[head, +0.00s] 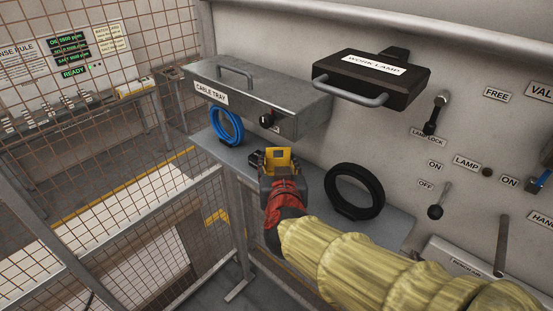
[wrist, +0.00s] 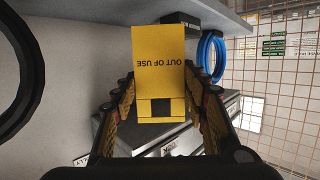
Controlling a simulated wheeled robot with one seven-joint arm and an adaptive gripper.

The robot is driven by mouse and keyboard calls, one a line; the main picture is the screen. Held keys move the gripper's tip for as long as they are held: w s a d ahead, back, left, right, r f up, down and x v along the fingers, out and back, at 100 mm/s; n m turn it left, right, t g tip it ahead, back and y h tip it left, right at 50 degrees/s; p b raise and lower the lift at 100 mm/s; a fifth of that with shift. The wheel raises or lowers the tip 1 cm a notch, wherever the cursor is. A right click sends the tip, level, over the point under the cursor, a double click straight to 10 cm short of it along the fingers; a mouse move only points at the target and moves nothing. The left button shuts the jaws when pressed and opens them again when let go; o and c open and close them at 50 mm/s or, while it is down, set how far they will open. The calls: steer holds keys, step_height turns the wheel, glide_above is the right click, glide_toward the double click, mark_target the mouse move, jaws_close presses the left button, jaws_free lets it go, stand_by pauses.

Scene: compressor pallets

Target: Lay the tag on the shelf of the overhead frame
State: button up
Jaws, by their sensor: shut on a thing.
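The yellow tag (head: 281,157) is in my gripper (head: 279,172), in front of the wall. In the wrist view the tag (wrist: 158,70) stands upside down, reads "OUT OF USE" and has a dark square near the fingers. My gripper (wrist: 160,112) is shut on its lower end in that view. The grey shelf (head: 400,223) runs along the wall under the cable tray. It also shows along the top of the wrist view (wrist: 140,8). In the head view my gripper overlaps the shelf; I cannot tell its exact height above it.
A blue cable coil (head: 226,124) and a black ring (head: 355,191) stand on the shelf, either side of my gripper. The cable tray (head: 260,95) and work lamp (head: 372,76) overhang it. A small dark labelled block (wrist: 181,20) is behind the tag. Mesh fencing (head: 110,240) stands left.

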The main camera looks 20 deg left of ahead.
steer(key=x, duration=0.3)
steer(key=f+x, duration=0.1)
steer(key=x, duration=0.3)
steer(key=shift+s+f, duration=0.2)
steer(key=shift+f, duration=0.05)
steer(key=shift+f, duration=0.2)
steer(key=o, duration=0.8)
steer(key=shift+o, duration=0.6)
